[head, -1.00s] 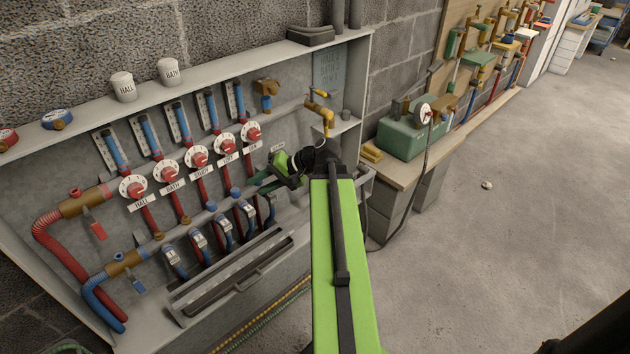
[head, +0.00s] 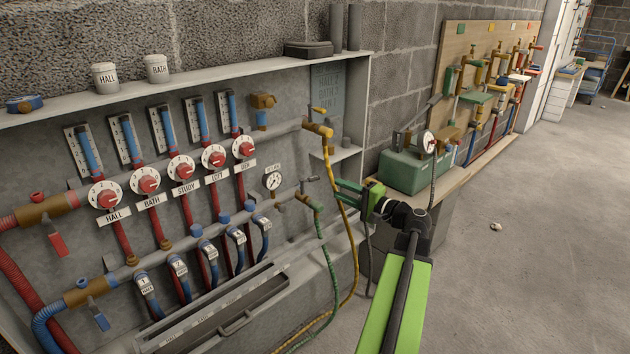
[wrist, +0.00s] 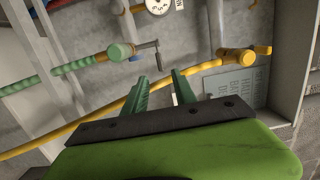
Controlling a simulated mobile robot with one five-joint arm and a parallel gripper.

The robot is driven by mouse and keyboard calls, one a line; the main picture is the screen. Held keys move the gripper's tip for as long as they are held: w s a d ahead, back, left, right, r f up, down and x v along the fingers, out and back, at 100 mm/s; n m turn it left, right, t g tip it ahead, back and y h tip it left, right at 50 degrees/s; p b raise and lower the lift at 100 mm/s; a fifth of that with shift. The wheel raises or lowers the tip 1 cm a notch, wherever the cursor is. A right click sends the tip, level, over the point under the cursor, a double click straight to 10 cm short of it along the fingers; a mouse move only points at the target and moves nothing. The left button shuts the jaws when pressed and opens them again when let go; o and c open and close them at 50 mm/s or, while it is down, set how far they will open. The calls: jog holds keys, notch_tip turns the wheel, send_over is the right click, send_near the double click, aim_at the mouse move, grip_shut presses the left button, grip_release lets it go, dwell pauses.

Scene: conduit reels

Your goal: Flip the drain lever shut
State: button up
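Two valves sit at the right end of the manifold, and I see no label naming the drain. The lower valve (head: 309,201) has a green hose and a small grey lever (head: 304,187). In the wrist view this grey lever (wrist: 149,45) sticks out sideways, its bent end just beyond my fingertips. The upper brass valve (head: 318,130) has a yellow hose and a yellow lever (head: 317,109). It shows right of my fingers in the wrist view (wrist: 236,57). My gripper (head: 338,191) is open and empty, right of the lower valve. Its two green fingers also show apart in the wrist view (wrist: 161,76).
A row of red dials (head: 180,168) and a gauge (head: 273,181) lie left of the valves. The yellow hose (head: 346,225) hangs close to my gripper. A green box (head: 400,172) stands on the bench at right.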

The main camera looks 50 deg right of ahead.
aim_at(317, 180)
jog(key=w, duration=1.1)
jog(key=shift+w+a, duration=0.1)
jog(key=shift+a, duration=0.15)
grip_shut()
